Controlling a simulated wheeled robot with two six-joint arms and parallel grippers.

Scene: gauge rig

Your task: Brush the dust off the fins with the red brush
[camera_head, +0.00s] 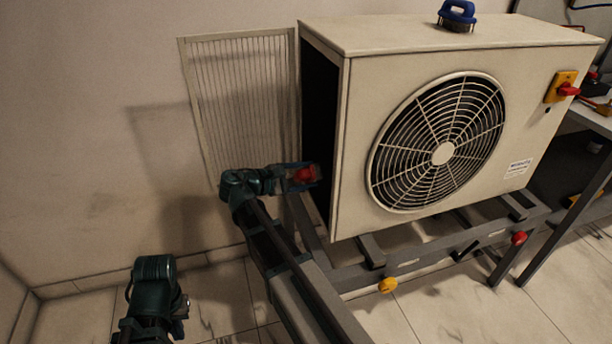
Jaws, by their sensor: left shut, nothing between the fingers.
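A panel with fine upright ribs (243,95) stands at the wall behind; I cannot tell if these are the fins, and I make out no dust. A blue-handled brush (458,14) lies on top of the unit.
The unit stands on a grey metal frame (400,268) with a yellow knob (387,285) and a red knob (519,238). A yellow and red switch (563,88) is on the unit's front. A bench (590,120) with tools stands right. Tiled floor shows at lower left.

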